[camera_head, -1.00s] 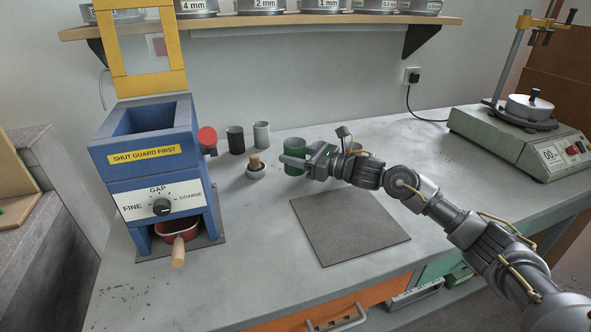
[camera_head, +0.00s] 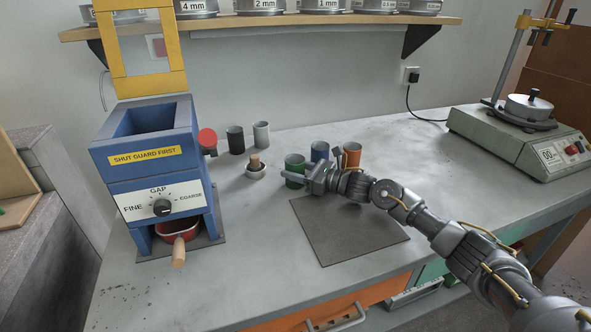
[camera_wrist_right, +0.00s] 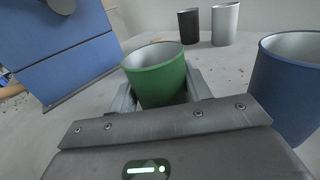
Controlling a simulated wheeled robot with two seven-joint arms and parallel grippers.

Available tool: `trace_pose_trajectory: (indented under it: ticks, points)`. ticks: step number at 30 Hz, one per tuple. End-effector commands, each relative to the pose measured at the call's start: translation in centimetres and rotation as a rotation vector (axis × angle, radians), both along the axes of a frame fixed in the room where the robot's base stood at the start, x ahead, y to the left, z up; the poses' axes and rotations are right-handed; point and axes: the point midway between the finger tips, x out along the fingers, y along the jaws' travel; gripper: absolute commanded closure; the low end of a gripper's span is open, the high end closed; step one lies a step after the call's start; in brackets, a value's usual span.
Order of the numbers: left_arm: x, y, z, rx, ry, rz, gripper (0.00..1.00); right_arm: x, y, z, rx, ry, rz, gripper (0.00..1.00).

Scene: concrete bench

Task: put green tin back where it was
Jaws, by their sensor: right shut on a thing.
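The green tin (camera_head: 294,164) is an open-topped cylinder, upright, left of the blue tin and just behind the grey mat. My right gripper (camera_head: 295,177) is shut on it, with its fingers around the tin's sides. In the right wrist view the green tin (camera_wrist_right: 159,78) sits upright between the fingers, and its lower part is hidden by the gripper. I cannot tell whether its base touches the bench. The blue tin (camera_head: 320,149) and the orange tin (camera_head: 352,152) stand behind and to the right. My left gripper is not in view.
The blue mill (camera_head: 153,150) is farther left. The dark grey mat (camera_head: 350,235) is bare in front.

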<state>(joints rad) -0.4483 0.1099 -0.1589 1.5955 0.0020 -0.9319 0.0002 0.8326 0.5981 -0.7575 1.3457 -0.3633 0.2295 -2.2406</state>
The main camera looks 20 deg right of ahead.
Motion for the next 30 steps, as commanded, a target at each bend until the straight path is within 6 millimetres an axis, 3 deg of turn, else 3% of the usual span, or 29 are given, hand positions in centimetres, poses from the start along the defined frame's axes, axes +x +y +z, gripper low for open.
trace_pose_trajectory:
  ticks: [9, 10, 14, 26, 28, 30]
  points:
    - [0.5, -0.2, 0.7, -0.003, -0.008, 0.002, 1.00, 0.0, 0.0, -0.3, 0.000, 0.000, 0.000, 0.80]
    - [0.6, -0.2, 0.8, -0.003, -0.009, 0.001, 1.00, 0.0, 0.0, -0.2, -0.001, 0.001, 0.000, 0.48]
    - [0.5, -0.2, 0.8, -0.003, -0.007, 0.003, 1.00, 0.0, 0.0, -0.2, 0.000, 0.001, 0.000, 0.31]
    - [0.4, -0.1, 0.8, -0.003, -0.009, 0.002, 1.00, 0.0, 0.0, 0.1, 0.000, 0.001, 0.000, 0.30]
    - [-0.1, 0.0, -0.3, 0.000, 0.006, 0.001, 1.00, -0.4, -0.7, -0.1, -0.002, 0.002, -0.002, 0.30]
    - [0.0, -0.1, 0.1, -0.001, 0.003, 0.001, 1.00, -1.4, -1.7, -0.2, -0.003, 0.003, -0.002, 0.30]
